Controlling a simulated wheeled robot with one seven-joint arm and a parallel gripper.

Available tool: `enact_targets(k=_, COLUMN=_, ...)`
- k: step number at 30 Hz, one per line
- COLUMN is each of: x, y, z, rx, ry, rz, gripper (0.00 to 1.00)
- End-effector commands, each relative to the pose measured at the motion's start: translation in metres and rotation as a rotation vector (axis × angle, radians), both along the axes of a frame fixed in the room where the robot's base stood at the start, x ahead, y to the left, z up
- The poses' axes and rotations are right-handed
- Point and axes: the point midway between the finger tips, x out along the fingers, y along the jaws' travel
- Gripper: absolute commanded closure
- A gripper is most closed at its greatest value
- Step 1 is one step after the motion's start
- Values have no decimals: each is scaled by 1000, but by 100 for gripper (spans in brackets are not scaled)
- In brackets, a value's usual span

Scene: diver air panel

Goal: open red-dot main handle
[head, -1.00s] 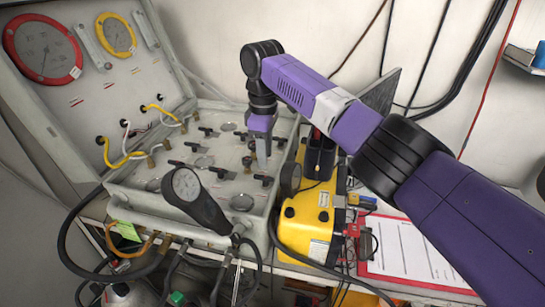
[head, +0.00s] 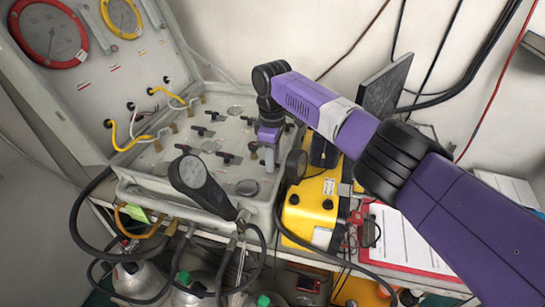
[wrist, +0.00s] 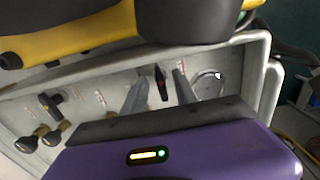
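In the wrist view a black lever handle with a small red mark (wrist: 161,82) stands on the pale panel. The two fingers of my gripper (wrist: 158,92) are apart, one on each side of this handle in the picture; I cannot tell whether they touch it. In the head view my gripper (head: 269,155) points down over the right part of the air panel (head: 140,185), and its fingers hide the handle there. Several other black handles (head: 228,157) stand on the panel to the left.
A yellow case (head: 312,208) stands right beside the panel, and its yellow and black body (wrist: 80,42) fills the top of the wrist view. A red clipboard (head: 410,262) lies at the right. Hoses hang in front.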

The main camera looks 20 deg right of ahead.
Motion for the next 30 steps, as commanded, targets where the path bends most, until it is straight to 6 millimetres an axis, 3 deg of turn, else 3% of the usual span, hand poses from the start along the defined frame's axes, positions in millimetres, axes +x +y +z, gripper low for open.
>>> enact_targets(k=3, x=0, y=0, z=0, rx=0, ry=0, rz=0, gripper=68)
enact_targets(k=8, x=0, y=0, z=0, rx=0, ry=0, rz=0, gripper=99)
enact_targets(k=20, x=0, y=0, z=0, rx=2, ry=1, rz=23, gripper=100)
enact_targets(k=30, x=1, y=0, z=-3, rx=4, ry=0, rz=216, gripper=100)
